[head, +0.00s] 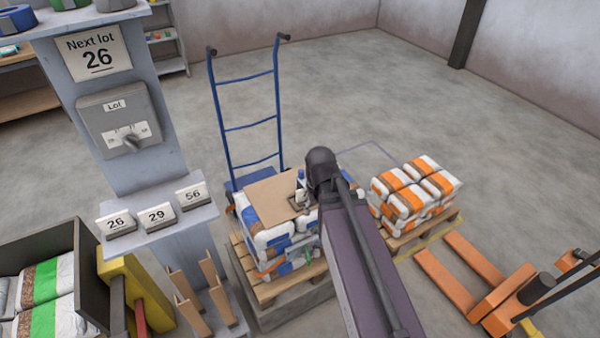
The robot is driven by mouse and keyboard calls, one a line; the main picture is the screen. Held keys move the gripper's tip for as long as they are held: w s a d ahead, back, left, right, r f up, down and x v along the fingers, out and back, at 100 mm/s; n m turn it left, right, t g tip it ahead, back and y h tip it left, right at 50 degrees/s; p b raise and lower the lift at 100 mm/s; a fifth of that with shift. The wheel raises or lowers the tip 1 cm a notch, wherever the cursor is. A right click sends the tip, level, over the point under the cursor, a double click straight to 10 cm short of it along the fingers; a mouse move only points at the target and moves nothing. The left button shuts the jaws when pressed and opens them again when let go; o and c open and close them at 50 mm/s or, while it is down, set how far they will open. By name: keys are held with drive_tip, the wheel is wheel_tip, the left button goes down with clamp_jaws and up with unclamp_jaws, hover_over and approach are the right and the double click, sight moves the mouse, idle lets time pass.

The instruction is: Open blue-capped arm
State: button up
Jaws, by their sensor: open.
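I cannot pick out a blue-capped arm for certain in the head view. My arm reaches from the bottom right up to the middle, and my gripper (300,195) shows only in part at its end. It is open, over the right side of a brown cardboard sheet (268,196). The sheet lies on a stack of white and blue bags (270,240) on a wooden pallet (258,288). My arm hides the right part of this stack, and the fingertips are too small to make out clearly.
A grey post carries a lot dial (122,122) and a shelf of number plates (157,216). A blue hand truck (247,127) stands behind the stack. Orange-white bags (412,190) and an orange pallet jack (500,295) are at right. Open floor lies behind.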

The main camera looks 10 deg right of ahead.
wheel_tip(320, 180, up, 4)
drive_tip(key=n+p, duration=0.2)
drive_tip(key=p, duration=0.1)
hover_over(301, 170)
drive_tip(key=shift+f, duration=0.25)
wheel_tip(301, 170, down, 14)
drive_tip(key=b, duration=1.3)
drive_tip(key=shift+d+r, duration=0.1)
drive_tip(key=shift+r, duration=0.05)
clamp_jaws()
